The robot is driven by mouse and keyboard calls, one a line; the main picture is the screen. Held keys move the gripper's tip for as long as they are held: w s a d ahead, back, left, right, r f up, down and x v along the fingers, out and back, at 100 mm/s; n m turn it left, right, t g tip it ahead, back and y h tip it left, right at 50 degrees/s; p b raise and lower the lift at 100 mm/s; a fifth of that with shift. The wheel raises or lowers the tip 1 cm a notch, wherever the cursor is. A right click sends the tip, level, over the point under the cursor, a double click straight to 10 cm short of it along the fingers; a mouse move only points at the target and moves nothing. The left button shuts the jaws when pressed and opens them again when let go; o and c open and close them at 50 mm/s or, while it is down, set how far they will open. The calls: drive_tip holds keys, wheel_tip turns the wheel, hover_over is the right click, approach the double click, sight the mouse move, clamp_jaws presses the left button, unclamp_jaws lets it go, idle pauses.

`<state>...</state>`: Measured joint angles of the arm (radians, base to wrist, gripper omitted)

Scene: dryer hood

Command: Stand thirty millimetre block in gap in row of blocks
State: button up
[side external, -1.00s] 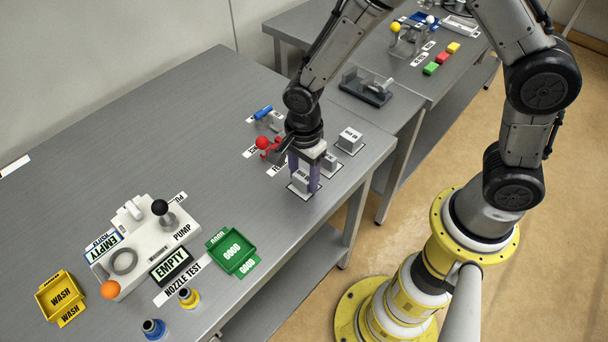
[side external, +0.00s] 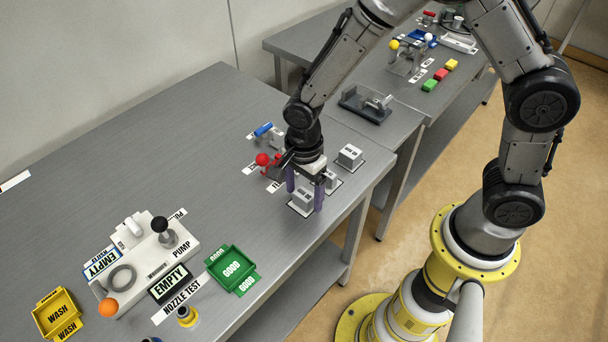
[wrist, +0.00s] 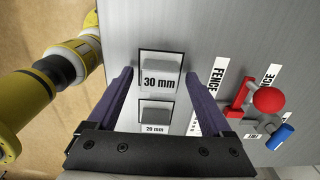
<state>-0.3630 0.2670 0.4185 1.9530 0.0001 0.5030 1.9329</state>
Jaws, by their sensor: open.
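The thirty millimetre block (wrist: 158,66) is grey and stands in a black-outlined square marked "30 mm" in the wrist view. It also shows near the bench's front edge in the side external view (side external: 302,199). My gripper (side external: 305,200) is open, with its purple fingers on either side of this block; in the wrist view its fingertips (wrist: 159,74) flank it with space on both sides. A 20 mm block (wrist: 156,114) stands behind it, partly hidden by the gripper. A third grey block (side external: 350,156) stands farther along. I cannot make out the gap in the row.
A red-knobbed clamp (wrist: 266,102) and a blue-handled clamp (wrist: 281,137) stand beside the blocks, near labels reading "FENCE" (wrist: 217,84). A green tray (side external: 232,268) and a white pump unit (side external: 140,255) are farther left. The bench behind the clamps is bare.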

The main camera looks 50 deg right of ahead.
sight(304, 194)
wheel_tip(304, 194, up, 11)
drive_tip(key=s+d+r+n+t, duration=0.2)
drive_tip(key=s+d+r+n, duration=0.4)
drive_tip(key=s+n, duration=0.2)
drive_tip(key=s+d+r+n+t, duration=0.3)
drive_tip(key=s+d+r+n, duration=0.3)
drive_tip(key=s+n, duration=0.2)
drive_tip(key=shift+s+d+n+t, duration=0.25)
drive_tip(key=shift+s+n+t, duration=0.05)
drive_tip(key=shift+n, duration=0.7)
